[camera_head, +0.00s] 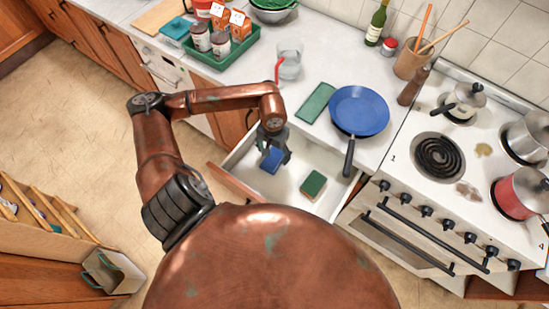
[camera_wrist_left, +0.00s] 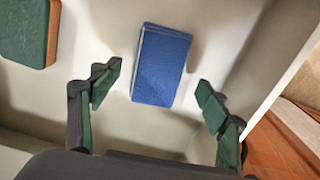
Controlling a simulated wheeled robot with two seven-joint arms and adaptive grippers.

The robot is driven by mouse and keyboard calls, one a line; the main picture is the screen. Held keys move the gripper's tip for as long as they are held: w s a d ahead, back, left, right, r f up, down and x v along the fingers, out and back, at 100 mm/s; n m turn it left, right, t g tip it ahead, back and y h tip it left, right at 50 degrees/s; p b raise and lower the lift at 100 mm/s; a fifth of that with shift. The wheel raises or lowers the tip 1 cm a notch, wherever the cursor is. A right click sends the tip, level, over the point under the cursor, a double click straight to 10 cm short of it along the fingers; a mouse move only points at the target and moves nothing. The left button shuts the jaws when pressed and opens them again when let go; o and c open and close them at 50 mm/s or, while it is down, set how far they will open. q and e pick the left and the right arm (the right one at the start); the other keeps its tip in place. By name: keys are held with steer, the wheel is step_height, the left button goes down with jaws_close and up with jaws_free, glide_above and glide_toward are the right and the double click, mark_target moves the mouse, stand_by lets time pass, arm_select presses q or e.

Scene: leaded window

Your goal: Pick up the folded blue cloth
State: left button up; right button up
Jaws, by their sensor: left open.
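The folded blue cloth (camera_head: 271,161) lies in the open white drawer (camera_head: 292,200). In the left wrist view the cloth (camera_wrist_left: 161,65) is a small flat-folded block on the drawer floor, beyond and between my fingertips. My left gripper (camera_head: 274,147) reaches down over the drawer from above. In the left wrist view its two green-padded fingers (camera_wrist_left: 158,92) are spread wide, with clear gaps on both sides of the cloth, and hold nothing. In the head view the gripper covers part of the cloth's upper edge. My right gripper is not in view.
A green and brown sponge (camera_head: 313,185) lies in the drawer, right of the cloth. The drawer wall (camera_wrist_left: 280,85) is close to one finger.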

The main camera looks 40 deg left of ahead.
mark_target(274, 158)
arm_select(q)
step_height(274, 158, down, 3)
steer(key=shift+d+f, duration=0.1)
steer(key=c, duration=1.2)
steer(key=shift+o, duration=0.2)
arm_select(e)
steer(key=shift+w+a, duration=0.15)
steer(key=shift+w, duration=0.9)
